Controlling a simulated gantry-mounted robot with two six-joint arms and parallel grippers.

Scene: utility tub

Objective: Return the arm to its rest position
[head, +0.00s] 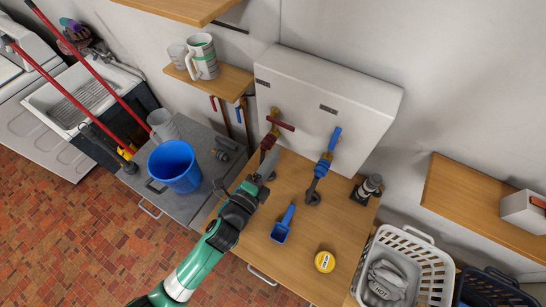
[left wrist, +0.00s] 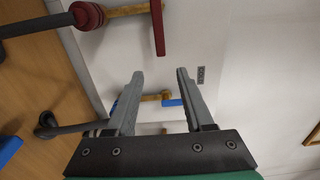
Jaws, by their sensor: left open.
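My left gripper (head: 265,173) is above the wooden counter, at the end of my green arm. It is close to the red valve (head: 268,142) with its red lever handle (head: 280,124); whether they touch is hard to tell in the head view. In the left wrist view the two grey fingers (left wrist: 160,76) are apart with nothing held. There, the red lever (left wrist: 157,28) is beyond the fingers at the top. A blue lever (left wrist: 173,102) shows farther off between the fingers. In the head view the blue valve (head: 323,165) stands to the right. My right gripper is not seen.
A blue bucket (head: 175,166) stands on the grey counter at left. A white basket (head: 430,265) is at right. A shelf (head: 225,80) holds mugs above.

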